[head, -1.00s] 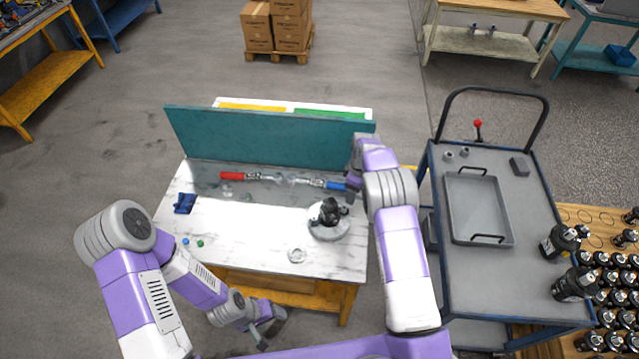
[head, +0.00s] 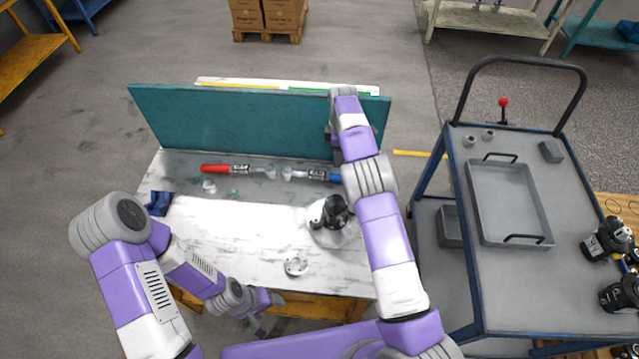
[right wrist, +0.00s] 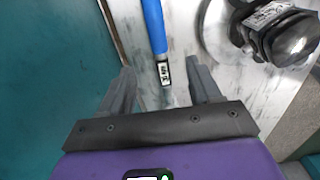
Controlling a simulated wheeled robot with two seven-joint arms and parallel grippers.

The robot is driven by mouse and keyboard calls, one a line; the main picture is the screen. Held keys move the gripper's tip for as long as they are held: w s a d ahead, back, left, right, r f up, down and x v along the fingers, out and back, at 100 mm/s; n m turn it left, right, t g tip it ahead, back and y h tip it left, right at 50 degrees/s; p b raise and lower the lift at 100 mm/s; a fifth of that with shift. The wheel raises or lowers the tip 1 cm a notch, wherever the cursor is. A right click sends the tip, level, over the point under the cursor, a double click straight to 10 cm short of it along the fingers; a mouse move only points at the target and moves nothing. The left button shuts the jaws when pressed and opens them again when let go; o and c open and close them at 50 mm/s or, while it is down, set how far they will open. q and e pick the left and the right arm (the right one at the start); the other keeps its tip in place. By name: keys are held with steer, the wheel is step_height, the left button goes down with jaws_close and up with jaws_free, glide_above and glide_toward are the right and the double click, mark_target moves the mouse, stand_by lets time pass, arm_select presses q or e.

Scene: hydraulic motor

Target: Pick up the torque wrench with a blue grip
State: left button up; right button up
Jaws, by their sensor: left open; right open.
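The torque wrench with a blue grip (head: 312,175) lies on the white marbled worktable (head: 220,242), near the teal back panel. Its grip end is partly covered by my right arm in the head view. In the right wrist view the blue grip (right wrist: 153,25) and a dark label section show ahead of and between the fingers. My right gripper (right wrist: 162,88) is open, with nothing held between its fingers. A torque wrench with a red grip (head: 232,168) lies to the left, roughly in line with it. My left gripper (head: 262,322) is open by the table's front edge.
The teal panel (head: 230,122) stands along the table's back. A black and metal motor part (head: 330,215) sits near the right arm; it also shows in the right wrist view (right wrist: 275,35). A round metal part (head: 296,265) lies in front. A cart (head: 455,180) stands at right.

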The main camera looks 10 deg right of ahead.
steer(key=b, duration=0.4)
glide_above(338, 176)
steer(key=f, duration=0.5)
steer(key=shift+s+a+f, duration=0.15)
steer(key=shift+s+f, duration=0.05)
steer(key=shift+f, duration=0.15)
steer(key=shift+w+f, duration=0.1)
steer(key=shift+f, duration=0.15)
step_height(338, 176, down, 7)
steer(key=shift+w+f+b, duration=0.1)
steer(key=shift+w+b, duration=0.05)
steer(key=shift+b, duration=0.5)
arm_select(q)
step_height(338, 176, down, 7)
arm_select(e)
jaws_close()
